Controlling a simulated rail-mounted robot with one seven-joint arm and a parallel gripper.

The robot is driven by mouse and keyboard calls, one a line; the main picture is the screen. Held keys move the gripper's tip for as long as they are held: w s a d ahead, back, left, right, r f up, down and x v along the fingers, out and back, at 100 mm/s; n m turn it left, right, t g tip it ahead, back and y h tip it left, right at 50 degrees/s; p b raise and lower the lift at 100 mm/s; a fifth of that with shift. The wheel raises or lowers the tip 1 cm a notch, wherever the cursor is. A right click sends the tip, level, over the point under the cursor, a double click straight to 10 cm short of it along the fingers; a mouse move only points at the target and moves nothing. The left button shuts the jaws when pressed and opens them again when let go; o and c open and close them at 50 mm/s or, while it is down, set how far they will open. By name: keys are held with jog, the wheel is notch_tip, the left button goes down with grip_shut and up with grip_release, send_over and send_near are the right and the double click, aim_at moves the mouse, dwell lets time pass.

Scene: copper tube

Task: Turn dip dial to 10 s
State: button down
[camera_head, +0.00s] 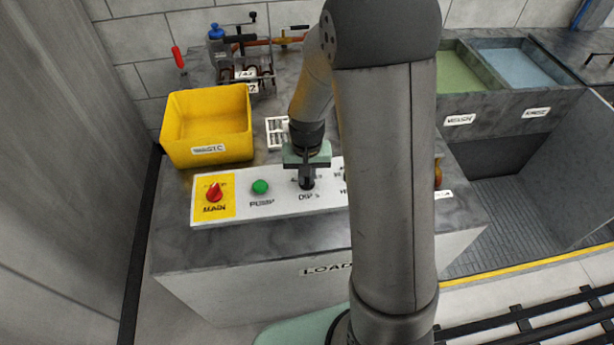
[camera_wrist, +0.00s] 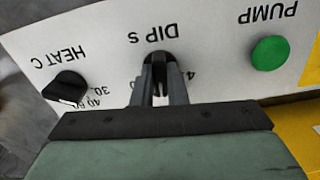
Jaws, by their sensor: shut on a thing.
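The white control panel (camera_head: 240,207) has the dip dial, labelled "DIP S", near its middle. My gripper (camera_head: 307,183) reaches down onto the dip dial and is shut on it. In the wrist view, the dark fingers (camera_wrist: 161,75) stand at the dial, just below the upside-down "DIP S" label (camera_wrist: 157,33). The fingers cover nearly all of the dial, so its pointer cannot be read.
A red main switch (camera_head: 214,192) and a green pump button (camera_head: 260,187) sit left of the dial. The black heat knob (camera_wrist: 66,87) is its other neighbour. A yellow bin (camera_head: 208,127) and a small white rack (camera_head: 277,132) stand behind the panel.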

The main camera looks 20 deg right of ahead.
jog(key=m, duration=0.5)
jog(key=shift+a+r+m, duration=0.1)
jog(key=shift+m, duration=0.2)
jog(key=m+p, duration=0.1)
jog(key=m, duration=0.3)
jog(key=shift+m+p, duration=0.4)
jog(key=shift+w, duration=0.1)
jog(key=c, duration=1.4)
grip_release()
jog(key=shift+c, duration=0.2)
notch_tip(320, 180, up, 17)
jog(key=p, duration=0.1)
jog(key=shift+r, duration=0.2)
jog(key=s+n+p, duration=0.1)
jog(key=s+n, duration=1.2)
jog(key=s, duration=0.6)
jog(key=shift+s+a+r+n+p, duration=0.3)
jog(key=shift+a+p, duration=0.05)
jog(key=shift+a, duration=0.1)
